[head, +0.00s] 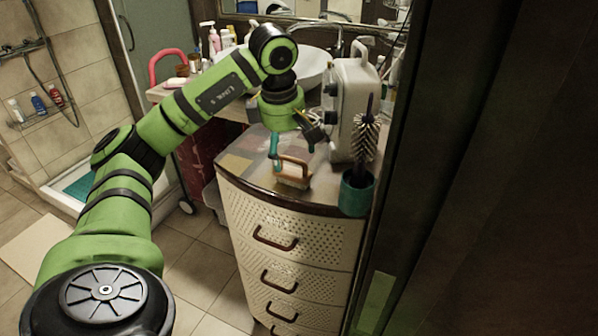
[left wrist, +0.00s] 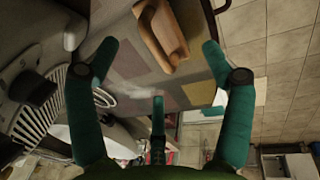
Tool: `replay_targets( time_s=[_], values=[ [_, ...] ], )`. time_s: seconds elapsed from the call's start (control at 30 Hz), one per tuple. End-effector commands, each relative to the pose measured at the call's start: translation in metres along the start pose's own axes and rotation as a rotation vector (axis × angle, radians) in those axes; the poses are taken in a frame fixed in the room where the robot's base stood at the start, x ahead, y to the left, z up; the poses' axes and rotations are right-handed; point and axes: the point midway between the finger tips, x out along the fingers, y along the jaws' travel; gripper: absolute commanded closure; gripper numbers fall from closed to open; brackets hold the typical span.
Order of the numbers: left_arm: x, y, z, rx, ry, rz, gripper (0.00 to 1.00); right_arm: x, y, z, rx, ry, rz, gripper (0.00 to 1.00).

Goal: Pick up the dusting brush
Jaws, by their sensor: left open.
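A wooden brush with a raised loop handle (head: 293,172), which I take as the dusting brush, stands on the top of the drawer cabinet near its front edge. In the left wrist view the wooden brush (left wrist: 163,32) shows at the top centre, beyond the fingertips. My left gripper (head: 291,149) is just above and behind it, with its teal fingers spread. In the wrist view the gripper (left wrist: 158,72) is open and empty, apart from the brush. The underside of the brush is mostly hidden. My right gripper is not seen.
A teal holder (head: 357,193) with a dark-handled bristle brush (head: 366,135) stands right of the wooden brush. A white appliance (head: 352,105) stands behind. The cabinet (head: 290,228) has a patchwork top. A sink (head: 316,68) and bottles are farther back. A dark wall closes off the right.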

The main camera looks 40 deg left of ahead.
Motion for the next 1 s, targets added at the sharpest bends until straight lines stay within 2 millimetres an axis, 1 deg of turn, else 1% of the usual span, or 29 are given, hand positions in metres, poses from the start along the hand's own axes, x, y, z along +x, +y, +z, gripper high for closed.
replay_targets(
  time_s=[0.27,0.3,0.4,0.5,0.67,0.7,0.77,0.8,0.83,0.87,1.0],
  values=[
    [0.036,-0.002,0.001,-0.002,0.0,-0.005,0.19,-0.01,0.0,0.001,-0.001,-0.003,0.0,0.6],
    [0.043,-0.002,0.001,-0.003,-0.001,-0.004,0.19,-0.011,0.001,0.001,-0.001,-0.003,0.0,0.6],
    [0.054,-0.002,0.002,-0.004,-0.002,-0.003,0.19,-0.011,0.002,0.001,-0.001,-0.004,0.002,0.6],
    [0.059,-0.002,0.002,-0.004,-0.004,0.0,0.19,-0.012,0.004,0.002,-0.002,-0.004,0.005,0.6],
    [0.059,-0.002,0.002,-0.004,-0.004,0.001,0.19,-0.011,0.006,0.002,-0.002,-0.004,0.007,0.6],
    [0.059,-0.002,0.002,-0.004,-0.004,0.001,0.23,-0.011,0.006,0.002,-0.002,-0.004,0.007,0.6],
    [0.059,-0.002,0.002,-0.004,-0.005,0.0,0.47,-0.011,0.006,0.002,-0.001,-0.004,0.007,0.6],
    [0.059,-0.002,0.002,-0.004,-0.005,0.0,0.63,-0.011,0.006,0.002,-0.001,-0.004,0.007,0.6],
    [0.059,-0.002,0.002,-0.004,-0.005,0.0,0.75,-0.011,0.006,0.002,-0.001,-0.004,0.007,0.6],
    [0.059,-0.002,0.002,-0.004,-0.005,0.0,0.78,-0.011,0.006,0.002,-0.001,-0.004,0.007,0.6],
    [0.059,-0.002,0.002,-0.004,-0.005,0.0,0.79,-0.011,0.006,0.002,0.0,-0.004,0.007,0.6]
  ],
)
